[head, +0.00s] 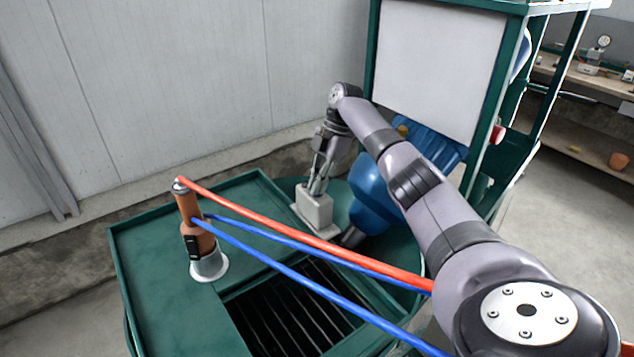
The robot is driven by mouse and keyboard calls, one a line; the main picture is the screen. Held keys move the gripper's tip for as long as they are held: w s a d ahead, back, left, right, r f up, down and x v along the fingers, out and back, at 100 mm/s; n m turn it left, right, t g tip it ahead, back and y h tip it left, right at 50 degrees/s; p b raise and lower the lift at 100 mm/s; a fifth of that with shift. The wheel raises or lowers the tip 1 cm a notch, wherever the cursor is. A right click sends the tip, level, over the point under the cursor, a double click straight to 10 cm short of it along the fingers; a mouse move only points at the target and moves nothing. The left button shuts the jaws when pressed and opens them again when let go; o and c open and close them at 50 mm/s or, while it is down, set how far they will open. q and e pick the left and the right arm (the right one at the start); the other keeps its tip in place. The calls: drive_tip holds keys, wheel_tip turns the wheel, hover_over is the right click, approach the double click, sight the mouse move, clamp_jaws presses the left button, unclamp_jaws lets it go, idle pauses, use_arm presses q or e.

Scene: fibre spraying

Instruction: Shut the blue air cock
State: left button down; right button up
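My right gripper (318,186) points down at a small light-grey block (315,208) on a flat plate, at the far side of the green table. Its fingertips are at the top of this block. I cannot tell whether they touch it or how far apart they are. I cannot make out a blue air cock; the gripper covers part of the block's top. Blue hoses (290,275) run from an orange-brown tool (190,215), which stands in a pale metal cup (209,266). My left gripper is not in view.
The green table (165,270) has a dark slatted opening (295,315) in front. A red hose (300,237) crosses above it toward my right arm. A large blue rounded body (372,190) and a green frame with a white panel (440,60) stand behind the arm.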

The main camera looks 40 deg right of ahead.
drive_tip(key=o, duration=0.4)
drive_tip(key=shift+f, duration=0.1)
drive_tip(key=shift+c, duration=0.2)
drive_tip(key=v, duration=1.2)
drive_tip(key=shift+f, duration=0.1)
